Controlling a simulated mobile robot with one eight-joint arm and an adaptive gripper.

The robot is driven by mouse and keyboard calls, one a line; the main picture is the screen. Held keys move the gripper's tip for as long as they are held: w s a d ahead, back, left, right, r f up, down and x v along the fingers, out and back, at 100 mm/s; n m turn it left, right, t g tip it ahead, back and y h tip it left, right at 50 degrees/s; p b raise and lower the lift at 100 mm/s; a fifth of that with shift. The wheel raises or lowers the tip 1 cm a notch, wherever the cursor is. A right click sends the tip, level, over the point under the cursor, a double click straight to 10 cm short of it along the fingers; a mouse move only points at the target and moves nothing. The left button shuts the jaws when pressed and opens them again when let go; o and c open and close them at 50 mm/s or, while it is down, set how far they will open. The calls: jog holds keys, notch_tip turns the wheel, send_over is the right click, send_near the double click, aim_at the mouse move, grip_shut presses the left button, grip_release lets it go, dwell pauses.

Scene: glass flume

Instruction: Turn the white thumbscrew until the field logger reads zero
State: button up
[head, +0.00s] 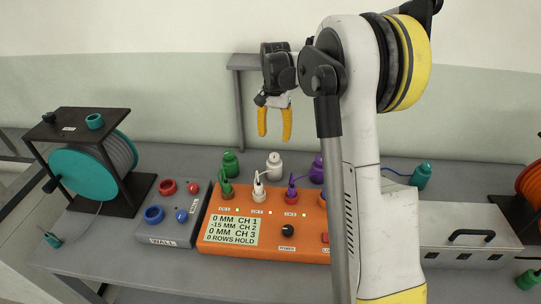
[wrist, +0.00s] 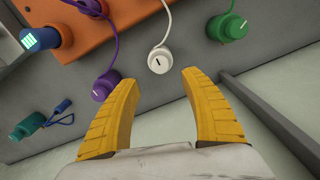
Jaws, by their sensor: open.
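The orange field logger (head: 265,222) lies on the grey bench. Its display (head: 232,230) reads 0 MM CH 1, -15 MM CH 2, 0 MM CH 3 and 0 ROWS HOLD. The white thumbscrew (head: 274,160) stands behind the logger between a green and a purple one, its white cable running to the logger's white plug (head: 259,190). In the wrist view the white thumbscrew (wrist: 161,60) shows a dark mark on top and sits just beyond and between my fingertips. My gripper (head: 275,128) is open and empty, pointing down above it; it also shows in the wrist view (wrist: 158,82).
The green thumbscrew (head: 230,163) and purple thumbscrew (head: 317,170) flank the white one closely. A teal one (head: 421,175) stands further right. A grey post (head: 239,110) rises behind. The WALL box (head: 170,228), teal cable reel (head: 80,175) and metal case (head: 465,235) stand to the sides.

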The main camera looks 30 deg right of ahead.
aim_at(274, 156)
notch_tip(274, 156, down, 10)
jog(key=b, duration=0.3)
jog(key=shift+r, duration=0.15)
jog(key=shift+c, duration=0.6)
grip_shut()
